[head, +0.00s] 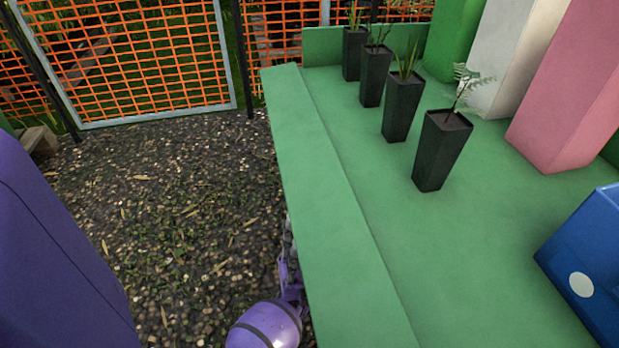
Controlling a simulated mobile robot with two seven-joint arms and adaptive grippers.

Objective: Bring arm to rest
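A purple arm of mine (265,326) comes in at the bottom, left of the middle; I take it to be the left one. Its gripper (289,262) hangs beside the front edge of the green counter (330,215), low over the gravel side. The counter edge partly hides the gripper, and its fingers are too small and covered to tell open from shut. I see nothing held in it. My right gripper is not in view.
Several dark tapered pots with plants, the nearest a fern pot (440,150), stand on the counter. White (515,55) and pink (570,90) blocks and a blue box (590,260) stand at right. Gravel (170,210) is open; an orange mesh fence (130,55) stands behind.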

